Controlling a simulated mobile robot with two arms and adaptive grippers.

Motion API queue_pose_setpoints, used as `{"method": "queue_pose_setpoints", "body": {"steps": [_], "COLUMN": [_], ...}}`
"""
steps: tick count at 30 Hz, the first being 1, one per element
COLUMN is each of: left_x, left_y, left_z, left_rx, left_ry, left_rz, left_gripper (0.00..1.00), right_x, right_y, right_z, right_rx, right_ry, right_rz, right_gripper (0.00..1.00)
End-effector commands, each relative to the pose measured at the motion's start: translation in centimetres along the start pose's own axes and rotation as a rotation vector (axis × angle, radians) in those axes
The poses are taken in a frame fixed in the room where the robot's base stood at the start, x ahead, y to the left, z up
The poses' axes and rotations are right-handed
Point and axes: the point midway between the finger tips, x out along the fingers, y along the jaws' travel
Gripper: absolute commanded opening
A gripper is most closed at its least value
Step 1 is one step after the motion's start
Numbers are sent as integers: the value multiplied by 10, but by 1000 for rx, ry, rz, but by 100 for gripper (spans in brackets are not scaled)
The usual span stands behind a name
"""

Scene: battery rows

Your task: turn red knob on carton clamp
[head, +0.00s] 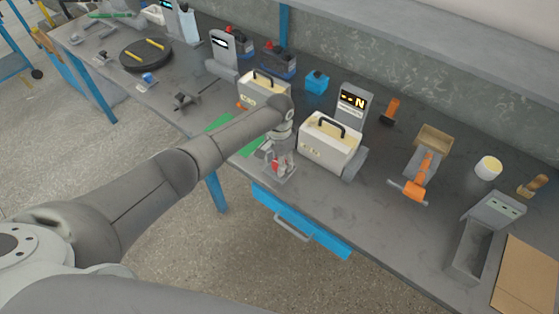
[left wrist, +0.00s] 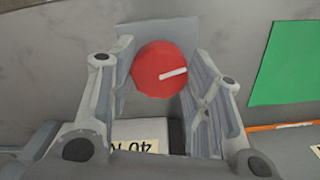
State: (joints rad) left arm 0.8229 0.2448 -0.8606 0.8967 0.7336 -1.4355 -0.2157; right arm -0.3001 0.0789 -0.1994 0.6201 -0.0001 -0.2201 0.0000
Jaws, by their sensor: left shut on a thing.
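The red knob (left wrist: 158,70) is a round disc with a white pointer line, which points to the right and slightly up in the left wrist view. It sits on a grey backing (left wrist: 126,47), between the two fingers of my left gripper (left wrist: 160,85), which is shut on it. In the head view the left gripper (head: 282,160) is at the front edge of the bench, with a bit of the red knob (head: 274,165) showing. The gripper hides most of the clamp. No right gripper shows.
A cream box with a black handle (head: 328,150) stands to the right of the gripper, and another cream box (head: 262,92) behind it. A green sheet (left wrist: 285,62) lies beside the knob. A blue drawer (head: 300,222) hangs below the bench edge.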

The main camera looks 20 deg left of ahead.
Motion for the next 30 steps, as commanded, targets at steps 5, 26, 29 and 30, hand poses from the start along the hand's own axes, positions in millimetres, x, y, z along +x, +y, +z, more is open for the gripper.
{"method": "queue_pose_setpoints", "body": {"steps": [5,26,29,30], "left_x": [-1,-1,-1,-1], "left_y": [0,-2,-2,-2], "left_z": [-1,-2,-2,-2], "left_rx": [166,832,927,965], "left_ry": [3,4,4,4], "left_rz": [-1,-3,-3,-3], "left_gripper": [21,21,21,21], "right_x": [1,10,11,12], "right_y": [0,1,1,1], "right_z": [0,1,1,1], "right_rx": [0,-1,-1,-1], "right_ry": [0,0,0,0], "right_rz": [0,1,1,1], "right_gripper": [100,100,100,100]}}
